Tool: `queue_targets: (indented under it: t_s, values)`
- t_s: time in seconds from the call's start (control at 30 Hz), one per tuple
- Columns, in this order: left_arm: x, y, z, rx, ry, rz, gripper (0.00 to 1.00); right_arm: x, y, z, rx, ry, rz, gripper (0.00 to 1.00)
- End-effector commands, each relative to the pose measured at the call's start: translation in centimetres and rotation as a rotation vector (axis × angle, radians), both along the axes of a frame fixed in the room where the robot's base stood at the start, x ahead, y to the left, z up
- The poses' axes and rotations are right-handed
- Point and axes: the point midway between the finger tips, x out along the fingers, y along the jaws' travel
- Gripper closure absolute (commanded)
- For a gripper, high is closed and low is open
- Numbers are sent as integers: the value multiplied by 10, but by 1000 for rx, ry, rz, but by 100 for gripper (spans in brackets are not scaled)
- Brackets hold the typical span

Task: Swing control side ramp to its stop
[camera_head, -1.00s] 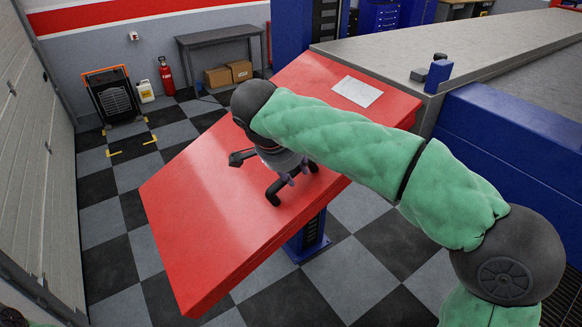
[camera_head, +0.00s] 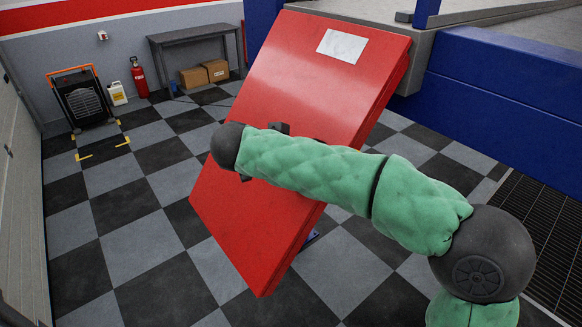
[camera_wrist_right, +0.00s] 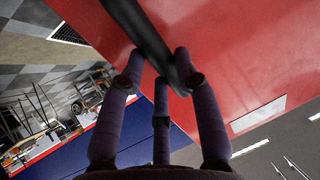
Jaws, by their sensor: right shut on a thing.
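The red ramp (camera_head: 315,80) is a broad flat panel, steeply tilted, with a pale label (camera_head: 342,46) near its upper end. It also fills much of the right wrist view (camera_wrist_right: 235,50). A black bar handle (camera_wrist_right: 143,32) stands off its red face. My right gripper (camera_wrist_right: 160,68) has its purple fingers closed around this bar. In the head view my green-sleeved right arm crosses in front of the ramp and hides the gripper and most of the handle. My left gripper is in neither view.
A grey deck (camera_head: 500,22) with a blue side (camera_head: 500,90) stands at the upper right. Checkered floor lies open left of the ramp. A grey bench (camera_head: 195,45), cardboard boxes (camera_head: 205,74), red extinguisher (camera_head: 139,77) and black heater (camera_head: 82,101) stand by the back wall.

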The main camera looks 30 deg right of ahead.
Motion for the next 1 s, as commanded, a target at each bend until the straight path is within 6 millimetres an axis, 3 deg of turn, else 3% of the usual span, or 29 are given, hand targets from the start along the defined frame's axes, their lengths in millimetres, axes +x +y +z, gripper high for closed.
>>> queue_targets:
  t_s: [0.03, 0.4, 1.0]
  values:
    - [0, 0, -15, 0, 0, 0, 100, 0, -5, -15, -17, 3, -1, 100]
    - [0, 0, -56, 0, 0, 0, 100, 2, -35, -41, -132, -7, -1, 100]
    - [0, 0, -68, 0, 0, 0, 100, 3, -47, -47, -177, -6, -1, 100]
